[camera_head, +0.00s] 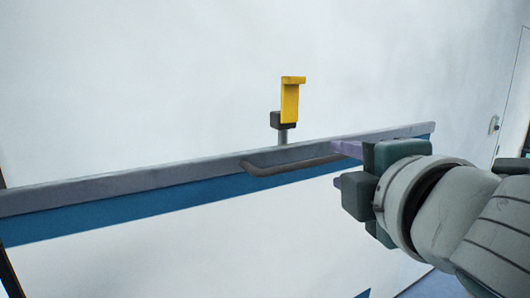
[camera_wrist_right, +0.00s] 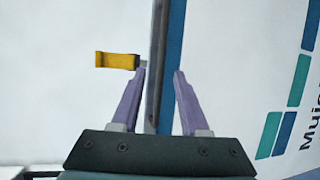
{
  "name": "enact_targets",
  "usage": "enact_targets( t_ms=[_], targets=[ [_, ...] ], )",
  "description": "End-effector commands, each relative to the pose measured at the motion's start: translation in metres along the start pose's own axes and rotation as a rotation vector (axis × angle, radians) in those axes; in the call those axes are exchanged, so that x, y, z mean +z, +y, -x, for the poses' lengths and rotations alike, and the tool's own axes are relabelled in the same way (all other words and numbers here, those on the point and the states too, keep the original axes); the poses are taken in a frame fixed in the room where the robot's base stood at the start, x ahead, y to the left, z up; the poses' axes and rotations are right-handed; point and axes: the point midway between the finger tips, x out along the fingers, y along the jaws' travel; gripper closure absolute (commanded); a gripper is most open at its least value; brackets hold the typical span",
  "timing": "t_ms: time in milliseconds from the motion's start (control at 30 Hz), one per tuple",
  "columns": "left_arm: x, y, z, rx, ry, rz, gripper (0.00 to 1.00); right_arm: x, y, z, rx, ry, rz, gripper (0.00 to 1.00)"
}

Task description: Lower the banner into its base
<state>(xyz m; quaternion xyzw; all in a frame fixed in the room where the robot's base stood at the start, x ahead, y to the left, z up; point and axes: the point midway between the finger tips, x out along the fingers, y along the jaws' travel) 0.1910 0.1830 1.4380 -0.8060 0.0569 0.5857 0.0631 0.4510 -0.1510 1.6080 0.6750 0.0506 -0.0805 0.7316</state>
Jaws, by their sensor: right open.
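The banner (camera_head: 190,255) is a white sheet with a blue strip along its top, hanging from a long grey top rail (camera_head: 100,190). A dark bar handle (camera_head: 290,165) runs along the front of the rail. Behind it stands a grey post with a yellow hook-shaped piece (camera_head: 290,103) on top. My right gripper (camera_head: 341,165) is open at the right end of the handle. In the right wrist view its purple fingers (camera_wrist_right: 159,72) lie on either side of the rail, with a gap visible on the blue side. The base is not visible. My left gripper is out of view.
A pale wall fills the background, with a door (camera_head: 513,105) at the far right. A strip of blue floor (camera_head: 435,285) shows at the lower right. The space above the rail is clear except for the post and yellow piece.

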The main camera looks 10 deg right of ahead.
Motion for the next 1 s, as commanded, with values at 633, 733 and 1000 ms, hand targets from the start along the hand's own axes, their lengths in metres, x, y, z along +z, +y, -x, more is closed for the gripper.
enact_targets(
  t_ms=[633, 733, 1000],
  targets=[
    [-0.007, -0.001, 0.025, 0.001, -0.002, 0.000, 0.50, 0.000, 0.000, -0.072, -0.002, 0.000, -0.006, 0.55],
    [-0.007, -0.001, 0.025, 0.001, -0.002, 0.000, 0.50, 0.000, 0.000, -0.073, -0.003, -0.001, -0.006, 0.55],
    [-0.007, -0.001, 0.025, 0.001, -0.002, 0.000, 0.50, 0.000, -0.001, -0.073, -0.003, -0.001, -0.006, 0.63]
  ],
)
